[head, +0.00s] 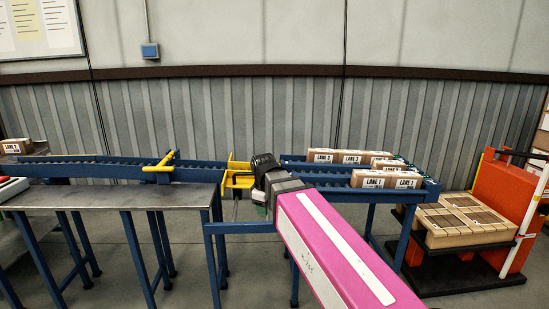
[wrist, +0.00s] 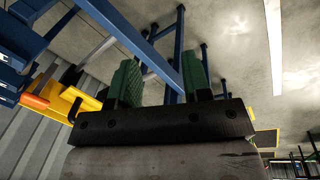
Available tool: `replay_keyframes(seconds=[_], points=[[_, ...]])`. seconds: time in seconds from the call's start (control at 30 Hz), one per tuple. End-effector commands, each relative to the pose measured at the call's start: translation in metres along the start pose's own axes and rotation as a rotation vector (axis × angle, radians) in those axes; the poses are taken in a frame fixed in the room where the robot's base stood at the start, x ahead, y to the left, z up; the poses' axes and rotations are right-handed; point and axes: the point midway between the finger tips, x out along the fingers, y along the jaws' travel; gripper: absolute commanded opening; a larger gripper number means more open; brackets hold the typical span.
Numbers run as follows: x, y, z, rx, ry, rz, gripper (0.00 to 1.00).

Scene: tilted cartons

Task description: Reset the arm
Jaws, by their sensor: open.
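My gripper (wrist: 160,68) shows in the wrist view with its two green finger pads apart and nothing between them. In the head view my gripper (head: 262,210) is mostly hidden behind my pink and grey arm; only a bit of green shows. It is near the yellow frame (head: 238,180) at the gap between the left conveyor (head: 110,171) and the lane rack (head: 300,171). The arm reaches forward from the lower right.
Cartons marked LANE 3 (head: 351,157) and LANE 1 (head: 372,180) sit on the rack. A steel table (head: 110,198) stands left. Cartons (head: 466,222) lie on a dark pallet base beside an orange panel (head: 502,195) at right. One carton (head: 16,147) is far left.

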Motion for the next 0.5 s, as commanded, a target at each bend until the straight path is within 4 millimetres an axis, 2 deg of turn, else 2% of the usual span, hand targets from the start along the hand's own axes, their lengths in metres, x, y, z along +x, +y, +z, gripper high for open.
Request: replay_keyframes(seconds=[0.03, 0.1, 0.3, 0.5], points=[[0.019, 0.004, 0.017, 0.069, -0.009, -0.01, 0.44], [0.041, 0.01, 0.036, 0.166, -0.017, -0.02, 0.44], [0.101, 0.02, 0.093, 0.441, -0.041, -0.043, 0.44], [0.156, 0.02, 0.152, 0.718, -0.067, -0.064, 0.44]])
